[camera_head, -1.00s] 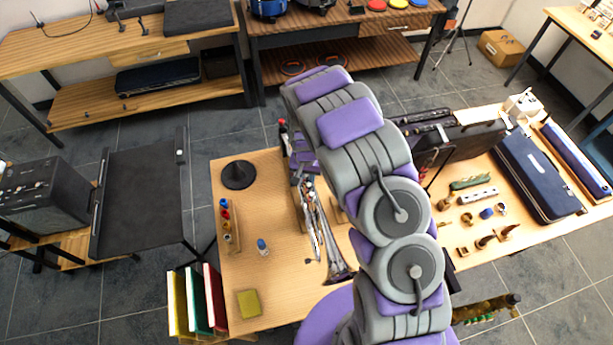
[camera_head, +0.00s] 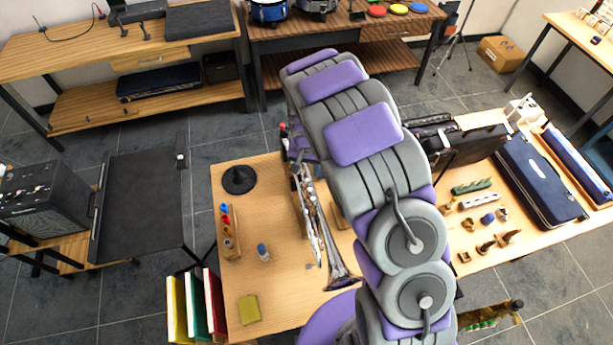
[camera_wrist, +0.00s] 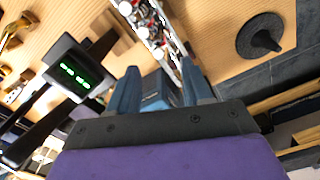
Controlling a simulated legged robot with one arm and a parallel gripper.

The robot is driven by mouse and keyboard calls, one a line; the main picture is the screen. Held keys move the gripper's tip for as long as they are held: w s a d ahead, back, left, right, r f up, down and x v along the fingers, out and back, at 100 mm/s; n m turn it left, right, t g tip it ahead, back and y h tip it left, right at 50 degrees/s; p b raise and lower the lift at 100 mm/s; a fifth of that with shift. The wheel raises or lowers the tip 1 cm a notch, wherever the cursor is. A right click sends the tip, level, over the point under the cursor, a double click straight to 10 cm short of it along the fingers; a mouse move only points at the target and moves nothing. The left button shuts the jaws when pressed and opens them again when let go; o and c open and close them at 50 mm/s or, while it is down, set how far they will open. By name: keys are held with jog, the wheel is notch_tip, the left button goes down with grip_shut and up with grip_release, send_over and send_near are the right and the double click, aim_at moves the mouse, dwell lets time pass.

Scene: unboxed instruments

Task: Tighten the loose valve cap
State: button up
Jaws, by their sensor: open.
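A silver trumpet (camera_head: 322,235) lies along the table in the head view, its bell toward the front edge. Its upper part is partly covered by my arm. The wrist view shows part of the trumpet, with shiny silver and red valve parts (camera_wrist: 150,25), at the top beyond my fingers. I cannot tell which valve cap is loose. My gripper (camera_wrist: 163,78) is open, its two blue fingers apart and pointing toward the trumpet. A small dark blue-grey object (camera_wrist: 157,92) shows between the fingers; I cannot tell whether they touch it.
A black cone-shaped stand (camera_head: 239,179) is left of the trumpet; it also shows in the wrist view (camera_wrist: 260,36). A device with a green display (camera_wrist: 75,73) is left of my fingers.

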notch_tip(320, 180, up, 9)
dwell(0.3)
jog(key=shift+s+a, duration=0.1)
dwell(0.4)
